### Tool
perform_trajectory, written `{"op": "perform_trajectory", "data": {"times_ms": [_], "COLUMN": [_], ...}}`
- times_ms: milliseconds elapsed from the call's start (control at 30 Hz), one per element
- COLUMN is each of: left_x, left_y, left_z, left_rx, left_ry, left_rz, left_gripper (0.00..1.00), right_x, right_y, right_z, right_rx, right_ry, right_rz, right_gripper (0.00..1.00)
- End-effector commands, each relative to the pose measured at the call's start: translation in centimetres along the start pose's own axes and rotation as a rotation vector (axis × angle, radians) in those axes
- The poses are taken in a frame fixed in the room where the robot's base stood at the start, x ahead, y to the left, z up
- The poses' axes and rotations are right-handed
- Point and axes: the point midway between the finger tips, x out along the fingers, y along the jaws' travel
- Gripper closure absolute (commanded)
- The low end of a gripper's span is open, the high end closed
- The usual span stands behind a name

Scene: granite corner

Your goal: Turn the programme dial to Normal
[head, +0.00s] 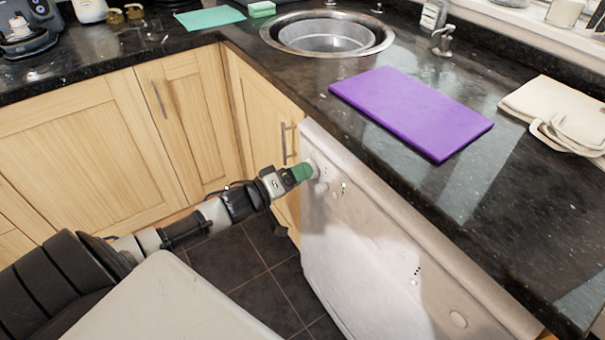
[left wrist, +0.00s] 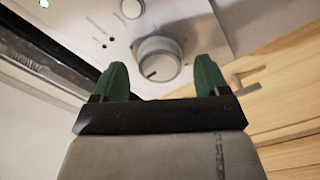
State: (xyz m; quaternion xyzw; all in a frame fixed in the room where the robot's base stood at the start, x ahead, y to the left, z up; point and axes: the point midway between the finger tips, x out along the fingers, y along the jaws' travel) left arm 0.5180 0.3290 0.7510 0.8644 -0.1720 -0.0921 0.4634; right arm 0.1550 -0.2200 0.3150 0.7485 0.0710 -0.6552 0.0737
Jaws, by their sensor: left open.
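The programme dial (left wrist: 157,60) is a round, light grey knob with a dark pointer line, on the white front panel of the dishwasher (head: 350,240). In the left wrist view it sits between and just beyond the two green fingertips of my left gripper (left wrist: 160,82), which is open. The dial's pointer line points toward the lower left in that view; labels around it are too small to read. In the head view my left gripper (head: 303,172) is at the upper left of the dishwasher front and mostly hides the dial. My right gripper is not in view.
A black granite worktop (head: 480,200) overhangs the dishwasher and bears a purple board (head: 410,110) and a beige cloth bag (head: 565,115). A round sink (head: 325,35) is at the back. Wooden cupboards (head: 90,150) stand to the left, and the tiled floor (head: 235,265) is clear.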

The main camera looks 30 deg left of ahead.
Motion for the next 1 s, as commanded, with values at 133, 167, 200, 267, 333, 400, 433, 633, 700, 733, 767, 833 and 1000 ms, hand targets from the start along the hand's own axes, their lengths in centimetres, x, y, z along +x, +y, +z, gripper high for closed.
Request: {"op": "perform_trajectory", "data": {"times_ms": [133, 167, 200, 267, 333, 400, 433, 633, 700, 733, 767, 833, 1000], "left_x": [1.08, 1.18, 1.27, 1.33, 1.33, 1.32, 1.31, 1.3, 1.29, 1.29, 1.29, 1.29, 1.28], "left_y": [0.02, 0.02, 0.02, 0.02, 0.02, 0.02, 0.01, 0.01, 0.01, 0.01, 0.01, 0.01, 0.03], "left_z": [-0.01, 0.0, 0.01, 0.0, 0.01, 0.01, 0.01, 0.01, 0.01, 0.01, 0.01, 0.01, -0.03], "left_rx": [0.002, 0.001, 0.001, 0.001, 0.001, 0.001, 0.001, 0.001, 0.001, 0.001, 0.001, 0.002, 0.018], "left_ry": [0.0, 0.0, -0.001, -0.001, -0.001, -0.001, -0.001, -0.001, -0.001, -0.001, -0.001, -0.001, 0.0], "left_rz": [0.001, 0.001, 0.0, 0.0, 0.0, 0.0, 0.0, 0.0, 0.0, 0.0, 0.0, 0.0, -0.001], "left_gripper": [0.26, 0.26, 0.26, 0.26, 0.26, 0.26, 0.26, 0.53, 0.64, 0.68, 0.73, 0.75, 0.75], "right_x": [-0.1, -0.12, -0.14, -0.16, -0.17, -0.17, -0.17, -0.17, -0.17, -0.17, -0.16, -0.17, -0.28], "right_y": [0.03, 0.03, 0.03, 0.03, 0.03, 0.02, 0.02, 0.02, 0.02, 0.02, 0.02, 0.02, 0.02], "right_z": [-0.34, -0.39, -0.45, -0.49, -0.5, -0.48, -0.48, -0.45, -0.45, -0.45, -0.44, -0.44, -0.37], "right_rx": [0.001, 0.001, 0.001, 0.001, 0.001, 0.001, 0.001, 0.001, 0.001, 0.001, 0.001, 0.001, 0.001], "right_ry": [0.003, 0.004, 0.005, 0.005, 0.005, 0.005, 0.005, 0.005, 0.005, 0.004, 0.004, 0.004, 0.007], "right_rz": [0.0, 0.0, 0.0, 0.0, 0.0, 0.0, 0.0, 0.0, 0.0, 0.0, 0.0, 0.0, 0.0], "right_gripper": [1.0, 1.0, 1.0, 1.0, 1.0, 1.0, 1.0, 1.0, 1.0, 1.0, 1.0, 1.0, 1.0]}}
